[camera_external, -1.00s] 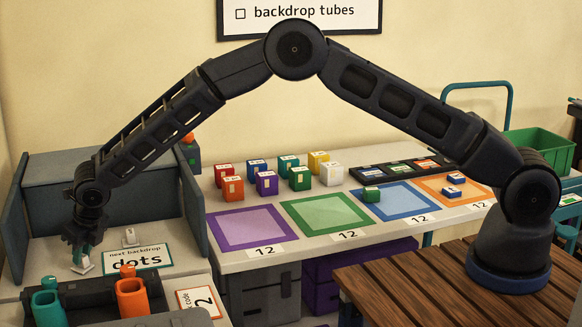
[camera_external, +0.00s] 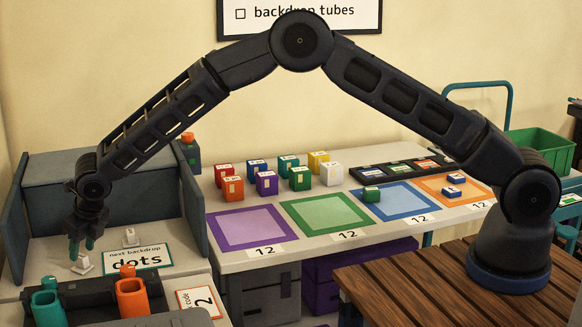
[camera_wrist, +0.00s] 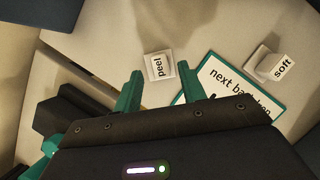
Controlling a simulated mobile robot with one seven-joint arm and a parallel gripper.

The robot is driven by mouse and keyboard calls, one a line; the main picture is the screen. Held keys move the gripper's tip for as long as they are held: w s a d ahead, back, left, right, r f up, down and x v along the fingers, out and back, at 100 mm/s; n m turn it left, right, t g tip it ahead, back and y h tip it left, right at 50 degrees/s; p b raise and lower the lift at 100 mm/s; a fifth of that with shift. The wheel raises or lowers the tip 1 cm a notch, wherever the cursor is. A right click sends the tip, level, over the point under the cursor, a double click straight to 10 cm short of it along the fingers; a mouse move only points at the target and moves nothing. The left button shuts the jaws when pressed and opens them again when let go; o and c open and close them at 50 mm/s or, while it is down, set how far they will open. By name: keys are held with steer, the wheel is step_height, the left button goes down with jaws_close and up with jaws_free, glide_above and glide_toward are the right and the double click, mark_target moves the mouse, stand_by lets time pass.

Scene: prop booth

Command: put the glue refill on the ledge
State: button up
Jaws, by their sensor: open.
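My gripper (camera_external: 82,246) points down at the far left, open and empty, just above a small white piece (camera_external: 83,266) on the pale surface. In the wrist view, its teal fingers (camera_wrist: 166,88) are spread apart. A white piece labelled "peel" (camera_wrist: 160,66) lies ahead of and between them. Another white piece (camera_external: 130,237), labelled "soft" in the wrist view (camera_wrist: 270,65), stands farther right. No object is clearly marked as the glue refill. A dark green item with an orange top (camera_external: 189,151) is behind the bay. I cannot tell which surface is the ledge.
Blue-grey walls (camera_external: 100,165) enclose the back and sides of the bay. A "dots" sign (camera_external: 138,258) lies beside the white pieces. A dark rack holding a teal cup (camera_external: 48,307) and an orange cup (camera_external: 132,298) stands in front. Several coloured cubes are on the right-hand table.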

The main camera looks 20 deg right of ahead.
steer(key=v, duration=1)
